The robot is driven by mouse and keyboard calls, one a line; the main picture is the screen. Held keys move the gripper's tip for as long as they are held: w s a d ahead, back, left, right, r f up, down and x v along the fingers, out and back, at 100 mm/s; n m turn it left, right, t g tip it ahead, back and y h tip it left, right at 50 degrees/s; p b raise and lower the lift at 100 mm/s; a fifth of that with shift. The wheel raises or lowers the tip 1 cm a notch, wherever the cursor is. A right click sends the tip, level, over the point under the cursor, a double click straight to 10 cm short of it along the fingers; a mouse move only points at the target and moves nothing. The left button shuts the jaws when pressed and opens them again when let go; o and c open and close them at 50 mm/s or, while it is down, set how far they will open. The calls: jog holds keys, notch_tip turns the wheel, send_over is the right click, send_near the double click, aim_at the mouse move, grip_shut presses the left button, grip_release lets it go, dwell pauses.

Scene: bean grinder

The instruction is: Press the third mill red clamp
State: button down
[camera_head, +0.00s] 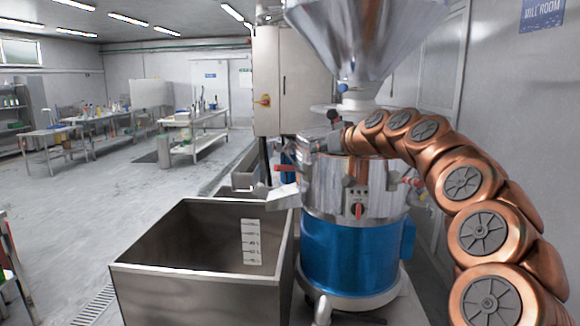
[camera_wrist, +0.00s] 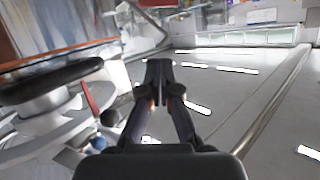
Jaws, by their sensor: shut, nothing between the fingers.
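The mill (camera_head: 345,250) is a steel-topped blue drum under a large metal hopper. One red clamp (camera_head: 286,168) sticks out from its left side, and another red clamp (camera_head: 412,181) shows on the right, below my arm. Which clamp is the third one I cannot tell. My gripper (camera_wrist: 159,68) is shut and empty in the wrist view, with its fingertips together. A red lever (camera_wrist: 91,99) lies left of the fingers, apart from them, near a blue ball (camera_wrist: 110,118). In the head view my wrist is by the mill's upper left; the fingers are not clear.
An open steel bin (camera_head: 195,275) stands in front of the mill at the left, below a metal chute (camera_head: 283,195). A grey cabinet (camera_head: 290,80) is behind. The wall is close on the right. Open floor (camera_head: 90,220) and workbenches lie at the far left.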

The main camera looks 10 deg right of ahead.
dwell(0.3)
jog(key=p, duration=0.3)
send_over(290, 170)
jog(key=s, duration=0.4)
jog(key=f, duration=0.3)
jog(key=shift+d+f, duration=0.1)
jog(key=shift+d, duration=0.25)
jog(key=shift+w+a+f+p, duration=0.15)
jog(key=shift+w+a+f, duration=0.1)
jog(key=shift+f, duration=0.35)
jog(key=shift+w+a+f+p, duration=0.1)
jog(key=shift+w+f+p, duration=0.1)
jog(key=shift+f, duration=0.35)
jog(key=shift+w+a+f+p, duration=0.1)
jog(key=shift+w+a+f, duration=0.15)
jog(key=shift+f, duration=0.35)
jog(key=shift+f, duration=0.1)
jog(key=shift+f+b, duration=0.1)
jog(key=shift+b, duration=0.7)
